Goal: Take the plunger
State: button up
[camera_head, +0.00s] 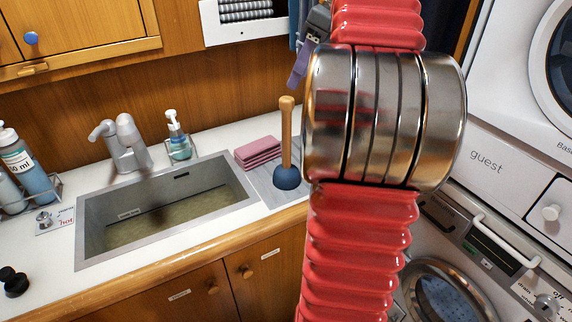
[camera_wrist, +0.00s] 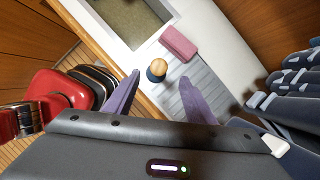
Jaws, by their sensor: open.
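The plunger (camera_head: 287,140) stands upright on its blue cup on the counter, right of the sink, with its wooden handle pointing up. In the wrist view the plunger (camera_wrist: 157,69) is seen from above, handle end over the blue cup. My gripper (camera_wrist: 160,77) is open and empty, its two purple fingers spread to either side of the plunger's place in the picture, not visibly touching it. In the head view my gripper (camera_head: 296,80) is partly hidden behind my red arm, with a finger just above the handle's top.
Folded pink cloths (camera_head: 258,152) lie beside the plunger on a grey ribbed drainboard (camera_head: 262,187). The sink (camera_head: 97,223), faucet (camera_head: 126,143) and soap dispenser (camera_head: 178,138) are to the left. Stacked laundry machines (camera_head: 490,150) stand right. Dark rolled items (camera_wrist: 300,75) are at the wrist view's right.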

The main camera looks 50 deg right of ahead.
aim_at(289, 98)
jog(key=shift+x, duration=4.25)
jog(key=shift+f, duration=0.1)
jog(key=x, duration=0.5)
jog(key=shift+s+f, duration=0.1)
jog(key=c, duration=1.1)
